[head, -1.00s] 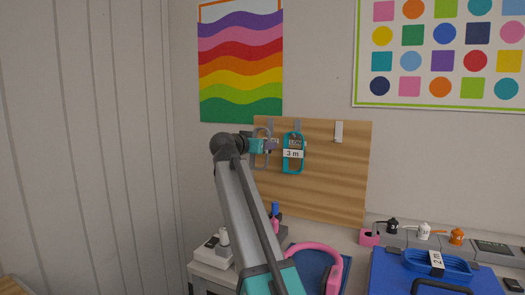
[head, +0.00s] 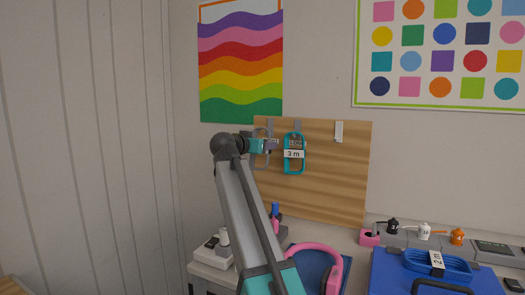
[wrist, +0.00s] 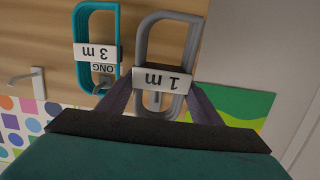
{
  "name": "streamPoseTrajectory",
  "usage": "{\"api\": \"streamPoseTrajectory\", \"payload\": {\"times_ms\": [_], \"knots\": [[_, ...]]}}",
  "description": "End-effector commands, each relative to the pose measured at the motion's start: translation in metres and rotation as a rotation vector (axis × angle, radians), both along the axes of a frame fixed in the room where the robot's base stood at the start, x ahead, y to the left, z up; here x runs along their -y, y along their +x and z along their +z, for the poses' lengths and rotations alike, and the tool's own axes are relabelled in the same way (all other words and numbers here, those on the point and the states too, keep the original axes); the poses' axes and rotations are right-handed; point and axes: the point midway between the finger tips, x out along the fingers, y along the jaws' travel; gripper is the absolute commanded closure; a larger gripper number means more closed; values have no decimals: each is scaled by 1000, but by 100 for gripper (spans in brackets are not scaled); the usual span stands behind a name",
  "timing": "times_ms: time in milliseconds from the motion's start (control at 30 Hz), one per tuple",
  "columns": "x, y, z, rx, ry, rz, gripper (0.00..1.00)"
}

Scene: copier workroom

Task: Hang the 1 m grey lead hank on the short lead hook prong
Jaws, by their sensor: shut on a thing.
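The grey lead hank (wrist: 183,45), with a "1 m" tag (wrist: 160,79), is between the fingers of my gripper (wrist: 157,104), which is shut on it. In the head view the hank (head: 259,162) is upright against the wooden board, partly hidden by my gripper (head: 272,144). The left hook (head: 269,123) is just above it. In the wrist view, which is upside down, a grey prong (wrist: 155,98) shows inside the loop's upper end. I cannot tell whether the hank's weight rests on it.
A teal "3 m" hank (head: 302,166) hangs close to the right on the middle hook, marked "LONG". The right hook (head: 338,132) is empty. The lower board (head: 330,200) is clear.

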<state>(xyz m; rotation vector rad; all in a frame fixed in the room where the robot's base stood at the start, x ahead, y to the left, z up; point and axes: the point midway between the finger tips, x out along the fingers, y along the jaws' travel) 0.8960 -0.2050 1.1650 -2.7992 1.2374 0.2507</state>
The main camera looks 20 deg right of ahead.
Motion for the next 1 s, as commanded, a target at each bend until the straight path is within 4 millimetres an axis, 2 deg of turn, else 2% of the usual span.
{"api": "streamPoseTrajectory", "payload": {"times_ms": [1000], "knots": [[10,9,0,1,-1,1,78]]}}
